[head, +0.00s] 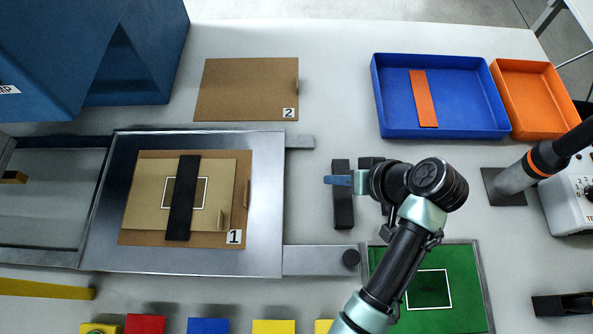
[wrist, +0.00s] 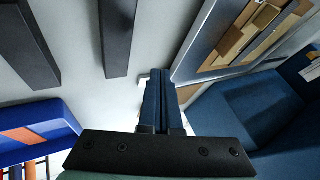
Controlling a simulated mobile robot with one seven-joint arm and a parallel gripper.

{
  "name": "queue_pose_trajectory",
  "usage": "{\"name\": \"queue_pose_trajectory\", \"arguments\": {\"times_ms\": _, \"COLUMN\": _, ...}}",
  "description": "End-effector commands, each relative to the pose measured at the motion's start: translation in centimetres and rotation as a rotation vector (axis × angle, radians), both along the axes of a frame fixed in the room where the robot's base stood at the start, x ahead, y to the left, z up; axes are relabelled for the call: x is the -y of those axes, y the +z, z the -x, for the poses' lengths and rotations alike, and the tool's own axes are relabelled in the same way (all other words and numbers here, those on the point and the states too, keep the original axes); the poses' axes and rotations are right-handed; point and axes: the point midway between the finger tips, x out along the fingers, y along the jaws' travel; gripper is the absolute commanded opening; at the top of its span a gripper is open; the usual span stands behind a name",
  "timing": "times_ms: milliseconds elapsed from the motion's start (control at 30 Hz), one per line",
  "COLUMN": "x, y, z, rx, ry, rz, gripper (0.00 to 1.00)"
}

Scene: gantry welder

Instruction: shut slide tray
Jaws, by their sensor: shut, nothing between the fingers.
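The slide tray (head: 98,240) is a flat grey metal plate at left centre in the head view, on rails that stick out past its right edge. It carries a brown board marked 1 (head: 140,240), a tan plate (head: 147,205) and a black bar (head: 182,200) across it. The tray's edge also shows at upper right in the wrist view (wrist: 185,70). My gripper (head: 328,180) is right of the tray, apart from its right edge, with its blue fingers pointing left. In the wrist view the fingers (wrist: 155,75) are together and empty.
A blue machine body (head: 60,50) stands at upper left. A black bar (head: 343,212) lies by my gripper. A dark knob (head: 351,258) sits on the lower rail (head: 315,260). A green mat (head: 400,310) and blue bin (head: 460,110) are at right. A brown board marked 2 (head: 240,90) lies behind.

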Motion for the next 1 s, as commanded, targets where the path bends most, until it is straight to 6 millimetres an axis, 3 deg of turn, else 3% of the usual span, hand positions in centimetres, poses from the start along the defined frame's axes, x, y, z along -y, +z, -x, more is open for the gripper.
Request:
{"name": "queue_pose_trajectory", "arguments": {"times_ms": 400, "x": -4.1, "y": -6.7, "z": -3.2, "rx": -0.002, "ry": 0.001, "rz": 0.003, "gripper": 0.00}}
{"name": "queue_pose_trajectory", "arguments": {"times_ms": 633, "x": -7.2, "y": -6.3, "z": -3.1, "rx": 0.001, "ry": 0.000, "rz": 0.004, "gripper": 0.00}}
{"name": "queue_pose_trajectory", "arguments": {"times_ms": 1000, "x": -7.9, "y": -6.5, "z": -3.1, "rx": 0.002, "ry": -0.003, "rz": 0.004, "gripper": 0.00}}
